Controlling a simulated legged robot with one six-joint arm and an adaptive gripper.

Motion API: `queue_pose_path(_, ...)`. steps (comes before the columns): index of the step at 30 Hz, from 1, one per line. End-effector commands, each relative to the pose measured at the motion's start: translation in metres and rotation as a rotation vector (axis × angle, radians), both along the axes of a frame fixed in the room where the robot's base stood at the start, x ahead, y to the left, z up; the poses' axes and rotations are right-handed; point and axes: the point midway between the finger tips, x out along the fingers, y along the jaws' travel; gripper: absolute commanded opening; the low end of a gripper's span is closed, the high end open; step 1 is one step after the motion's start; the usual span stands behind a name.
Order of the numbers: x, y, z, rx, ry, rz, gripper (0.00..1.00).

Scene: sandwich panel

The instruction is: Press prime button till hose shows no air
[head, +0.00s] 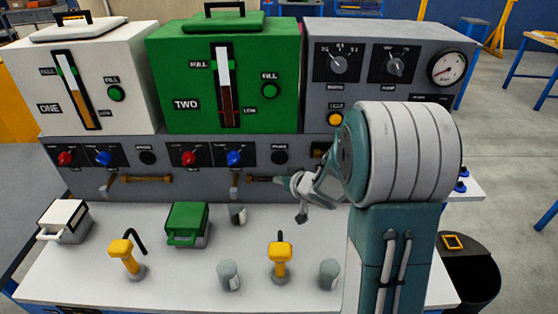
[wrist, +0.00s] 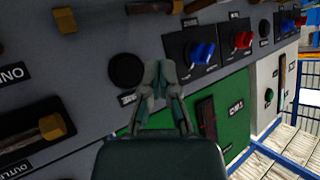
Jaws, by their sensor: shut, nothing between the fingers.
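The round black prime button (head: 279,157) of section TWO sits on the grey lower panel, right of a blue knob (head: 235,158). In the wrist view the prime button (wrist: 127,70) lies just left of my closed fingertips, uncovered. My gripper (head: 292,184) is in front of the panel, below this button in the head view; its fingertips (wrist: 156,82) are together and empty. I cannot tell whether they touch the panel. A hose or pipe with brass-coloured ends (head: 256,180) runs below the knobs, partly behind my gripper; whether it holds air is not visible.
Another black button (head: 147,157) belongs to section ONE. Red knobs (head: 188,158) stand beside the blue ones. The white table holds a green box (head: 188,223), a white box (head: 64,221), yellow-handled tools (head: 280,262) and grey cups (head: 229,275). A black bin (head: 470,280) stands at the right.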

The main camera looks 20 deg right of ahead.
Motion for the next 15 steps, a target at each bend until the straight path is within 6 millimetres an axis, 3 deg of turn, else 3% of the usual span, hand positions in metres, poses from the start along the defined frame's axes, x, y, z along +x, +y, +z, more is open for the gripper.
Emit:
queue_pose_path(9,0.038,-0.016,-0.001,-0.001,0.001,0.001,0.0)
queue_pose_path(15,0.053,-0.022,0.0,0.001,0.0,0.001,0.0)
